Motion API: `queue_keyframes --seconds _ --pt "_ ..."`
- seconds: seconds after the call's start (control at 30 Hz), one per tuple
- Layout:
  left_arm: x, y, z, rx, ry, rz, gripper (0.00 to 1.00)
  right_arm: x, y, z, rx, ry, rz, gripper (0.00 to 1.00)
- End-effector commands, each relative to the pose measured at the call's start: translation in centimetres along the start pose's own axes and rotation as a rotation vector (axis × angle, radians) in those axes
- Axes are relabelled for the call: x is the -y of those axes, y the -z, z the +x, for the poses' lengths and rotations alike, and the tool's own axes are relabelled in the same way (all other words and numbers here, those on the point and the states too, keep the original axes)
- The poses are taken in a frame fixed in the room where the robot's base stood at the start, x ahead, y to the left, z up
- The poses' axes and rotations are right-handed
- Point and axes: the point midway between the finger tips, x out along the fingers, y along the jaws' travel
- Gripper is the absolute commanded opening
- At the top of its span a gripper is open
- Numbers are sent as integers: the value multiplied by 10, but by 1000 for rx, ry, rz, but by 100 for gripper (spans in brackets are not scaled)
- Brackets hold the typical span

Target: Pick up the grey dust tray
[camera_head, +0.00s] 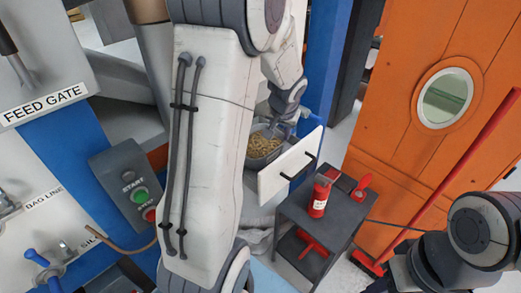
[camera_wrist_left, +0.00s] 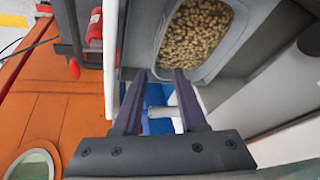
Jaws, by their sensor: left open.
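A grey tray (camera_head: 264,147) holding tan pellets sits in an open drawer-like box behind a white front panel (camera_head: 290,165) with a black handle. It also shows at the top of the left wrist view (camera_wrist_left: 229,55), with its pale grey rim and pellets. My left gripper (camera_wrist_left: 163,75) is open with nothing between its fingertips; the fingers point at the space just beside the tray's near rim. In the head view the left gripper is small and partly hidden near the tray's upper right. My right arm comes in at the lower right; its gripper does not show.
A dark cart (camera_head: 335,215) right of the panel carries a red canister (camera_head: 319,197) and a red cup-like item (camera_head: 362,187). A red-handled broom (camera_head: 450,175) leans by an orange door (camera_head: 420,40). A control box (camera_head: 130,185) stands left of my left arm.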

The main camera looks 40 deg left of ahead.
Motion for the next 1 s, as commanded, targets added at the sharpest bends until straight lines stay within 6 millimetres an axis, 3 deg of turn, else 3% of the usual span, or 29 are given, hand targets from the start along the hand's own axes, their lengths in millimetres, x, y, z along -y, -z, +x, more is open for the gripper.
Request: queue_keyframes --seconds 0.33,0.6,0.77,1.0 --pt "-5 -7 24 2 -1 3 41 -1 -1 18 0 0 1 45" --pt "-5 -7 63 3 -1 3 41 -2 -1 21 0 0 1 45" --pt "-5 -7 73 1 -2 4 41 -2 -1 22 0 0 1 45" --pt "-5 -9 110 3 -2 3 41 -2 -1 26 0 0 0 45"
